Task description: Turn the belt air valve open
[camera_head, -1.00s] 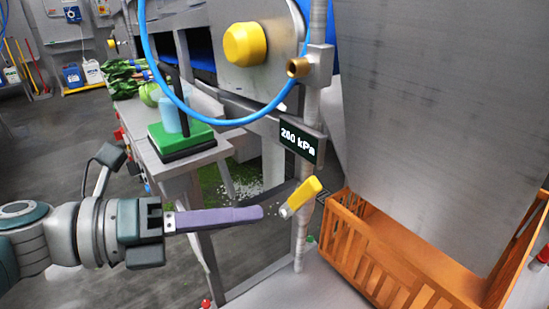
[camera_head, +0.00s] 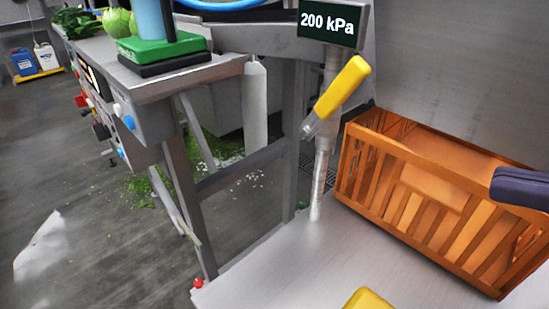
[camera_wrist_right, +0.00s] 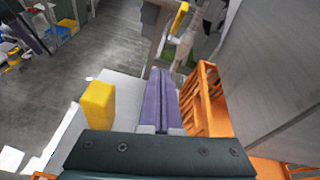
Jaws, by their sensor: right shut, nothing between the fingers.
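The belt air valve has a yellow lever handle (camera_head: 341,88) on a grey vertical pipe (camera_head: 320,180); the handle slants up to the right. It also shows small at the top of the right wrist view (camera_wrist_right: 179,18). Above it a dark pressure display (camera_head: 328,22) reads 200 kPa. My right gripper (camera_head: 497,186) enters at the right edge of the head view, clear of the handle and to its right. In the right wrist view its purple fingers (camera_wrist_right: 161,80) are together and empty. My left gripper is not in view.
An orange slatted crate (camera_head: 420,190) stands on the steel surface (camera_head: 265,275) right of the pipe. A yellow block (camera_head: 368,299) is at the bottom edge. A bench (camera_head: 190,72) with a green-topped scale (camera_head: 160,48) stands left. Greens lie scattered on the floor.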

